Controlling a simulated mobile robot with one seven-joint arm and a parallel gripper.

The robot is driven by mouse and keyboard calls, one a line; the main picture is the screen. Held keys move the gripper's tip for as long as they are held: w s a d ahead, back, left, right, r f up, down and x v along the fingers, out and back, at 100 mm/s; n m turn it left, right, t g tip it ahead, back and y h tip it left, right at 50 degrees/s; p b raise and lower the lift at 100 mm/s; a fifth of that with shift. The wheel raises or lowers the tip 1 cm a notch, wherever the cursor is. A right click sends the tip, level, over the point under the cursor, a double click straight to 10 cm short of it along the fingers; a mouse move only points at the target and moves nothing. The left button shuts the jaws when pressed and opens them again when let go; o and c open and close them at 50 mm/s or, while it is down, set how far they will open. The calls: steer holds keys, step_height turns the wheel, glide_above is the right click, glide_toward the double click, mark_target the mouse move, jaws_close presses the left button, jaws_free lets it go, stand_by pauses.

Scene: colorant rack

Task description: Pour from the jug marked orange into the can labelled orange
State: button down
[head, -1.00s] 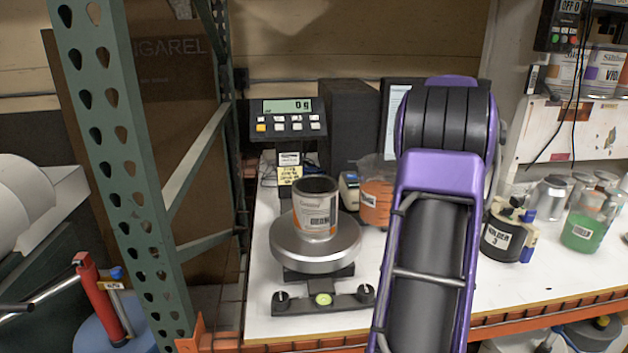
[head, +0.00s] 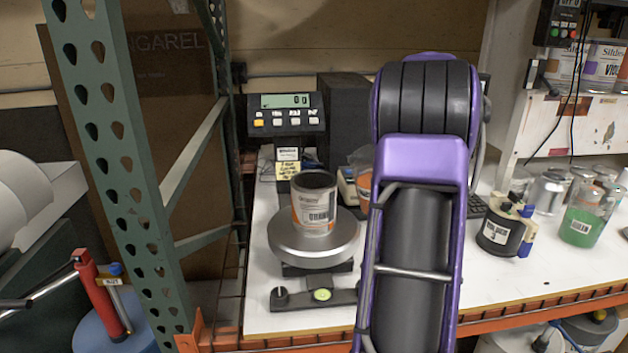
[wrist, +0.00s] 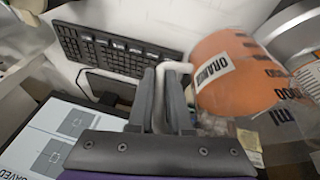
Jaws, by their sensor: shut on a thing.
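In the wrist view, my gripper (wrist: 166,88) is shut on the pale handle of the jug marked orange (wrist: 232,85). The jug holds orange colorant and has a white ORANGE label; it looks tilted in this view. In the head view, my arm hides my gripper and most of the jug, with a sliver of it (head: 362,168) showing at the arm's left edge. The can labelled orange (head: 317,210) stands upright on the round scale pan (head: 312,250), left of my arm. Its inside looks dark.
The scale display (head: 285,101) stands behind the pan. A jug of dark colorant (head: 497,234) and a jug of green colorant (head: 580,225) stand to the right, near grey metal cans. A green rack post (head: 125,170) rises on the left. In the wrist view, a keyboard (wrist: 115,48) lies beyond my fingers.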

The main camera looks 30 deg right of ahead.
steer(key=shift+w+a+r+g+h, duration=0.15)
steer(key=shift+a+r+h, duration=0.25)
steer(key=shift+r, duration=0.2)
steer(key=shift+w+a+r+g+h, duration=0.15)
steer(key=shift+a+r+h, duration=0.1)
steer(key=shift+r+h, duration=0.3)
steer(key=a+r+h, duration=0.1)
steer(key=r, duration=0.1)
steer(key=a+r+h, duration=0.1)
steer(key=r, duration=0.1)
steer(key=w+a+r+n+h, duration=0.1)
steer(key=r, duration=0.1)
steer(key=shift+r+g, duration=0.35)
steer(key=shift+g, duration=0.05)
steer(key=shift+a+r+h, duration=0.1)
steer(key=shift+r+h, duration=0.1)
steer(key=shift+h, duration=0.05)
steer(key=shift+w+a+r+g+h, duration=0.3)
steer(key=shift+a+r+h, duration=0.1)
steer(key=shift+a+h, duration=0.2)
steer(key=shift+w+a+r+n+g+h+b, duration=0.1)
steer(key=shift+a+r+h+b, duration=0.2)
steer(key=shift+r, duration=0.2)
steer(key=shift+w+a+r+n+g+h+b, duration=0.15)
steer(key=shift+r+h+b, duration=0.1)
steer(key=shift+r+h, duration=0.25)
steer(key=shift+s+a+r+n+g+h+b, duration=0.1)
steer(key=shift+a+r+h+b, duration=0.15)
steer(key=shift+r, duration=0.25)
stand_by(3.5)
